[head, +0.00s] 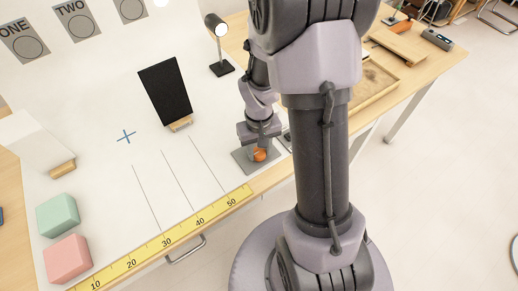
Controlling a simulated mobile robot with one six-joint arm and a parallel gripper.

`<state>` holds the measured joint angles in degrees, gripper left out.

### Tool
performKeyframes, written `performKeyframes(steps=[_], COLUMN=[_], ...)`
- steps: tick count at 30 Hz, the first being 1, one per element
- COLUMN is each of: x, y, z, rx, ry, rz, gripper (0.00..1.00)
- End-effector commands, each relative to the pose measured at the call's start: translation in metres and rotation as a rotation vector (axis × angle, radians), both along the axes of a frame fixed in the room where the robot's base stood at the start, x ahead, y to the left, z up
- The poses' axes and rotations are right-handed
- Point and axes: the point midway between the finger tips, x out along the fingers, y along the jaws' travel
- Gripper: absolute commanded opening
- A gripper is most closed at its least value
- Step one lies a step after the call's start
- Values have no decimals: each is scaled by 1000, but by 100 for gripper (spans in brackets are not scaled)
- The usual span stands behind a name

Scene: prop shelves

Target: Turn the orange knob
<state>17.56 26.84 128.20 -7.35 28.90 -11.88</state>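The orange knob (260,155) sits on a grey square plate (243,160) near the front edge of the white table, beside the high end of the yellow ruler. My gripper (260,146) points down directly over the knob. Its lower end reaches the knob, and the fingers are small and partly hidden in the head view. I cannot tell whether they are apart from the knob or closed on it.
A black panel on a wooden foot (165,92) and a black lamp (218,45) stand behind. Green (58,215) and pink (68,258) blocks lie front left. A yellow ruler (165,240) runs along the front edge. A wooden tray (375,85) lies right of my arm.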

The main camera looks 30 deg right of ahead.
Motion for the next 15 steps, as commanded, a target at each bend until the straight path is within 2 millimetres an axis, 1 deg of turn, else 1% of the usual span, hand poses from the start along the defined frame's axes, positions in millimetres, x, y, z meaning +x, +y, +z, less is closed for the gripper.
performKeyframes(steps=[8, 15], x=[0, 0], y=[0, 0], z=[0, -1], rx=[0, 0], ry=[0, -1], rz=[-23, -149], gripper=[0, 0])
